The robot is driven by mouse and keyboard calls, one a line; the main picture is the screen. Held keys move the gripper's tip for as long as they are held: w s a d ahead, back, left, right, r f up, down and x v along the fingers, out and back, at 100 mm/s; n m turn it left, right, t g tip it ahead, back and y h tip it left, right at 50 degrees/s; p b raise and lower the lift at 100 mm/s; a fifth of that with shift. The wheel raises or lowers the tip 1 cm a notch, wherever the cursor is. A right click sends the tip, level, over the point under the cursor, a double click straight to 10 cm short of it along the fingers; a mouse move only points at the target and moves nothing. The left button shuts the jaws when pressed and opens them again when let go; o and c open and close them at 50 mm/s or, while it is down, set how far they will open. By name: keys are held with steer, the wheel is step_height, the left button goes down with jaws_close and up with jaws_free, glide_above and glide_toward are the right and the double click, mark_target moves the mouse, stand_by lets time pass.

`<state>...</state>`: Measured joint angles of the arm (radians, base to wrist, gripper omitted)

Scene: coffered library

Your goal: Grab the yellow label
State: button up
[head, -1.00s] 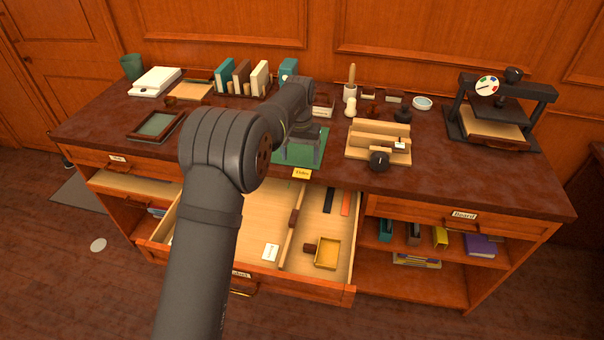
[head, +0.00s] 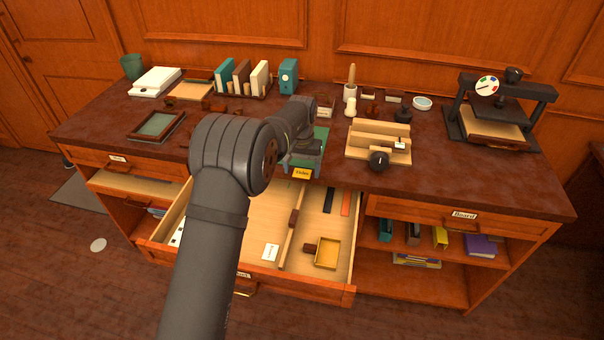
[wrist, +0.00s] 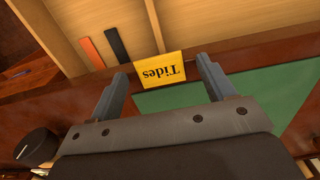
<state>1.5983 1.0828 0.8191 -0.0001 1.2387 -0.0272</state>
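My gripper (wrist: 163,68) is open, with one finger on each side of the label and a gap to each. In the head view my gripper (head: 303,168) is low over the mat, partly hidden by my arm.
The open drawer (head: 262,211) below holds a white card (head: 270,252), a small yellow tray (head: 327,253), and orange and black strips. A wooden jig (head: 379,143) with a dark knob stands right of the mat. A press (head: 497,115) stands far right.

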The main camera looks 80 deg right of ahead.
steer(key=c, duration=1)
